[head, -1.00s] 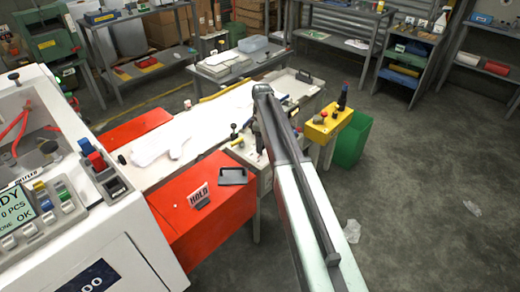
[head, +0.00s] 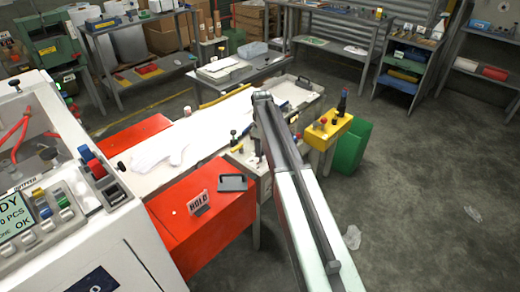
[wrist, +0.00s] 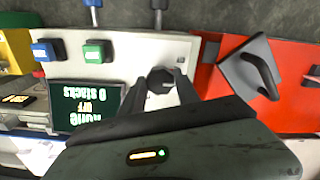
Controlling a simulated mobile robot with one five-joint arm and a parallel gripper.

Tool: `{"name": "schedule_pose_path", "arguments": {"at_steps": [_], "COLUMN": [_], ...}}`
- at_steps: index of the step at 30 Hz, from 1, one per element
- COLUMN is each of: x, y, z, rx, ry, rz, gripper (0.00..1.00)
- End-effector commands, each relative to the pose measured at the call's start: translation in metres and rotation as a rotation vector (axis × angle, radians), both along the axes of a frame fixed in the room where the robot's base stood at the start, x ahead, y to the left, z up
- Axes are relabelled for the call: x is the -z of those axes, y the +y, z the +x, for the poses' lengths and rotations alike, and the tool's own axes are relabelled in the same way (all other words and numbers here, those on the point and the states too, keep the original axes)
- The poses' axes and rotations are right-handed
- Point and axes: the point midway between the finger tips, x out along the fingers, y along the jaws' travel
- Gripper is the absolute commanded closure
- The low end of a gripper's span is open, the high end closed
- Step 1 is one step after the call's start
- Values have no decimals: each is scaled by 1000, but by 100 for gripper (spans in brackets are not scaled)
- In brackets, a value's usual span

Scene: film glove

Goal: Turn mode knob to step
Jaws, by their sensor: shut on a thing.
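In the wrist view a dark round knob (wrist: 159,81) sits on a pale control panel (wrist: 128,47). My gripper (wrist: 163,78) is shut on this knob, with one dark finger at each side. The fingers and the gripper body hide part of the knob and any marks around it, so I cannot tell its setting. In the head view my arm hides the gripper and the knob.
A blue button (wrist: 44,51) and a green button (wrist: 96,52) sit left of the knob. A black handled plate (wrist: 249,68) lies on the red surface (wrist: 292,55) at right. In the head view a yellow box (head: 328,130) and a green bin (head: 352,147) stand right of my arm.

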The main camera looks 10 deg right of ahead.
Motion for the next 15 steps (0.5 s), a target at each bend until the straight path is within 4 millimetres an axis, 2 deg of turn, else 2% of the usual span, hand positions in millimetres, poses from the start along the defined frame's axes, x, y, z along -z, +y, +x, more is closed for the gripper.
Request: {"name": "schedule_pose_path", "arguments": {"at_steps": [15], "x": [1], "y": [1], "z": [-4], "rx": [475], "ry": [9], "rz": [-2], "gripper": [100]}}
